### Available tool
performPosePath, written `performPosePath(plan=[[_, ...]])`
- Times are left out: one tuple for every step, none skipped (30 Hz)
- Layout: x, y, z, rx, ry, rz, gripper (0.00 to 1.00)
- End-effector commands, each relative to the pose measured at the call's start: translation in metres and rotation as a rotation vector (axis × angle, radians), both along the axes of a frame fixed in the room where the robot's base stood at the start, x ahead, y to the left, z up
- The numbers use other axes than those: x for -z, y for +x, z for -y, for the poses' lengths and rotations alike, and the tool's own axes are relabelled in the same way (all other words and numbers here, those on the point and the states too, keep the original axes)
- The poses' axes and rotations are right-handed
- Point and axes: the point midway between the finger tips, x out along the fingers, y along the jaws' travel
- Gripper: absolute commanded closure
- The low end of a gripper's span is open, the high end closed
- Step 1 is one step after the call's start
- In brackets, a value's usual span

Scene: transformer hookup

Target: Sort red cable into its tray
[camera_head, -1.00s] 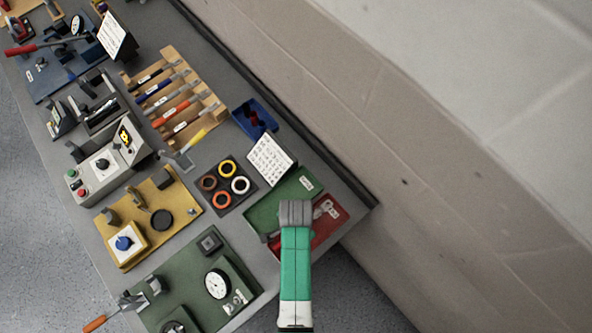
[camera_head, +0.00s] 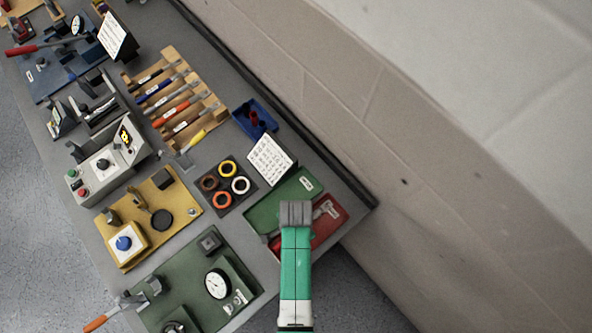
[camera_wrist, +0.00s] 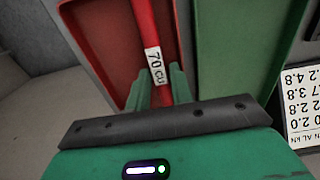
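The red cable (camera_wrist: 146,25) with a white label reading 70 cu runs between my gripper's green fingers in the wrist view. My gripper (camera_wrist: 159,80) looks shut on it, with one finger on each side. The red tray (camera_wrist: 95,45) is behind and below the cable; I cannot tell whether the cable touches its floor. The red tray (camera_head: 338,222) also shows in the head view, right of the green tray (camera_head: 283,203). A grey piece (camera_head: 327,208) lies in the red tray.
The green tray (camera_wrist: 235,45) stands beside the red one in the wrist view. A printed card (camera_head: 272,160) stands behind the trays. A tape-roll holder (camera_head: 226,187) and a green gauge board (camera_head: 190,260) are to the left. The wall is at the right.

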Motion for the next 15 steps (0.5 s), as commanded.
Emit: performPosePath(plan=[[-0.0002, 0.0000, 0.0000, 0.000, 0.000, 0.000, 0.67], [-0.0001, 0.0000, 0.0000, 0.000, 0.000, 0.000, 0.62], [-0.0001, 0.0001, -0.0001, 0.000, 0.000, 0.000, 0.60], [-0.0001, 0.0001, -0.0001, 0.000, 0.001, 0.001, 0.60], [0.0000, 0.0002, -0.0001, 0.000, 0.001, 0.001, 0.60], [0.0000, 0.0002, -0.0003, 0.000, 0.001, 0.001, 0.60], [0.0000, 0.0002, -0.0003, 0.000, 0.001, 0.001, 0.60], [0.0000, 0.0003, -0.0004, -0.001, 0.001, 0.001, 0.60], [0.0000, 0.0004, -0.0005, -0.001, 0.001, 0.002, 0.60], [0.0000, 0.0005, -0.0005, -0.001, 0.001, 0.002, 0.60], [0.0002, 0.0003, -0.0005, -0.001, 0.001, 0.002, 0.60], [-0.0001, 0.0004, -0.0006, -0.001, 0.001, 0.002, 0.60], [-0.0008, 0.0003, -0.0007, -0.001, 0.001, 0.002, 0.60], [-0.0020, 0.0004, -0.0008, -0.001, 0.001, 0.002, 0.60], [-0.0044, 0.0005, -0.0008, -0.001, 0.001, 0.002, 0.60]])
